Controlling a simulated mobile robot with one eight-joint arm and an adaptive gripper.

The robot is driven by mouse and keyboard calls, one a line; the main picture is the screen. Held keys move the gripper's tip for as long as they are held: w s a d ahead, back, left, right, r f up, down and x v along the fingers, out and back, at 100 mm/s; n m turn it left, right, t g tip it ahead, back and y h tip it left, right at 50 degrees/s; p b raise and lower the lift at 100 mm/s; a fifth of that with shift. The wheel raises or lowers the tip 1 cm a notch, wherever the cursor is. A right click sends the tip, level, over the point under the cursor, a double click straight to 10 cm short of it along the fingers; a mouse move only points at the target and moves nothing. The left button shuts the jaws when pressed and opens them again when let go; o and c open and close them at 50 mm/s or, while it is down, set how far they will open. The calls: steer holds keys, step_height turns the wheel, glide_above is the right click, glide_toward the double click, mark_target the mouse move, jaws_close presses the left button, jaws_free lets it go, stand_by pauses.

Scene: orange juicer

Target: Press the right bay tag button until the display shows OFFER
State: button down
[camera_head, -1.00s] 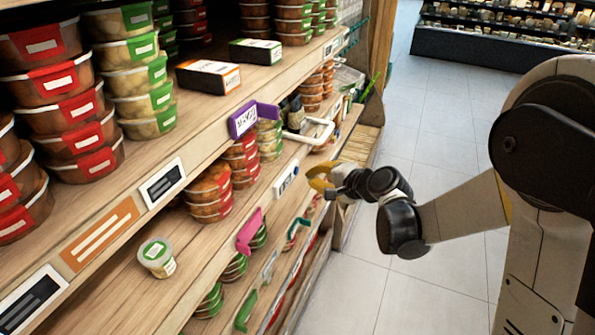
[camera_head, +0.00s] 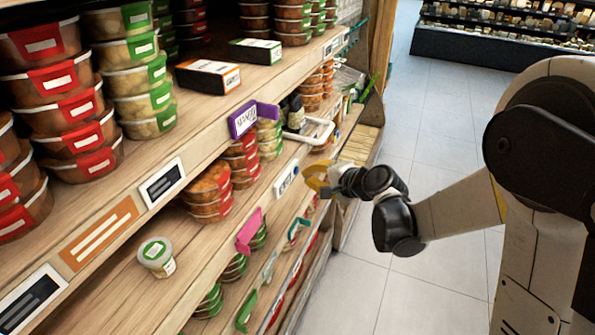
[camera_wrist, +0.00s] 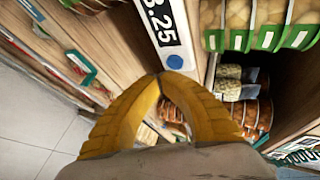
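The price tag (camera_head: 285,179) is a white strip with a dark display on the shelf edge in the head view. In the wrist view the tag (camera_wrist: 160,25) shows white digits that read like "3.25", the first partly cut off by the frame. A round blue button (camera_wrist: 175,62) sits below the digits. My gripper (camera_wrist: 163,75) has its two yellow fingers brought together, with nothing between them. The tips are just below and left of the button; I cannot tell if they touch the tag. In the head view my gripper (camera_head: 310,181) is right of the tag.
A purple sign (camera_head: 243,121) and a white bracket (camera_head: 312,131) stick out from the shelf edges nearby. Another tag (camera_head: 161,183) is further left. Stacked food tubs (camera_head: 210,190) fill the shelves. The tiled floor (camera_head: 430,130) at right is open.

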steer(key=shift+a, duration=0.1)
stand_by(0.6)
steer(key=shift+w+a, duration=0.15)
steer(key=shift+a, duration=0.2)
steer(key=shift+w+a, duration=0.15)
steer(key=shift+a, duration=0.25)
stand_by(0.6)
steer(key=shift+d+b, duration=0.15)
steer(key=shift+b, duration=0.15)
steer(key=shift+s+d, duration=0.3)
steer(key=shift+d, duration=0.35)
steer(key=shift+s+d+b, duration=0.1)
steer(key=shift+s+d, duration=0.2)
steer(key=shift+d, duration=0.5)
steer(key=shift+s+d+b, duration=0.15)
steer(key=shift+s+d, duration=0.1)
steer(key=shift+d, duration=0.5)
steer(key=shift+s+d+b, duration=0.1)
steer(key=shift+s+d, duration=0.2)
steer(key=shift+d, duration=0.5)
steer(key=s+d, duration=0.2)
steer(key=d, duration=0.3)
steer(key=shift+d+b, duration=0.3)
steer(key=shift+d, duration=0.05)
